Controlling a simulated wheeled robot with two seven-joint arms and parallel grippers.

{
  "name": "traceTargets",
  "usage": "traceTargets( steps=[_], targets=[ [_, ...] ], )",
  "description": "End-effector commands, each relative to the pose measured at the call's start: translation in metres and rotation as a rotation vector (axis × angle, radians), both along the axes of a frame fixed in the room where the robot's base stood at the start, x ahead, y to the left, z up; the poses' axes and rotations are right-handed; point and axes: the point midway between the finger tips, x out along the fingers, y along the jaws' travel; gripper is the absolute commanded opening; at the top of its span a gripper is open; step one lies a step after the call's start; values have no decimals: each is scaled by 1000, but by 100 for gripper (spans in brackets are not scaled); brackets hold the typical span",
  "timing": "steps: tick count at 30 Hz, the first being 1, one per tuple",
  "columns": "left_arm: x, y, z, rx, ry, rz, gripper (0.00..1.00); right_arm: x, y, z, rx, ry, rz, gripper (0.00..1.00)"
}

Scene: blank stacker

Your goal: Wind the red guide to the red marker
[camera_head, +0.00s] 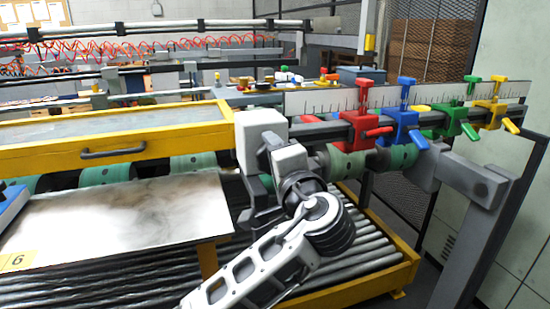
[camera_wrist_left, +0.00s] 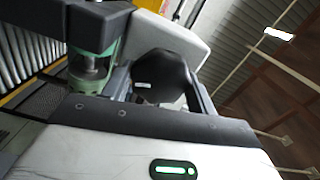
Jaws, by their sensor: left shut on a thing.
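The red guide (camera_head: 350,132) sits on the dark bar at the right of the machine, with a red lever on its right side. The red marker (camera_head: 366,84) is on the white ruled scale above it. The guide's body is slightly left of the marker. My left gripper (camera_head: 262,187) is at the bar's left end, below a grey block (camera_head: 260,132), well left of the red guide. In the left wrist view, it is shut on a rounded black knob (camera_wrist_left: 160,72); the contact is partly hidden. My right gripper is not in view.
Blue (camera_head: 402,130), green (camera_head: 452,120) and yellow (camera_head: 492,113) guides stand farther right on the bar, with matching markers above. A yellow-framed cover (camera_head: 110,145) and a pale sheet (camera_head: 125,215) lie left. Metal rollers (camera_head: 350,265) run below my arm.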

Motion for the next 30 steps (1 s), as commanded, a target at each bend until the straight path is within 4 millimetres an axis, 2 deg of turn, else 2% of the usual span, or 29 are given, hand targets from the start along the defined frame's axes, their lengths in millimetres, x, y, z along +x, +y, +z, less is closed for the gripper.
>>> traceTargets(
  steps=[1, 3, 12, 16, 20, 30],
  targets=[
    [0, -1, -1, -1, 2, -3, 60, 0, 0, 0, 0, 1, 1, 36],
    [0, -1, -1, -1, 2, -3, 79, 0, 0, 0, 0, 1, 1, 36],
    [-1, -1, -1, -1, 0, -2, 79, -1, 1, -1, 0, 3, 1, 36],
    [-10, -5, -2, -3, -1, -5, 79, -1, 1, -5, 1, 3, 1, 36],
    [-33, -12, -4, -5, 0, -6, 79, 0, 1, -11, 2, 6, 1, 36],
    [-111, -37, -3, -5, 2, -7, 79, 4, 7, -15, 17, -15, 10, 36]
  ],
)
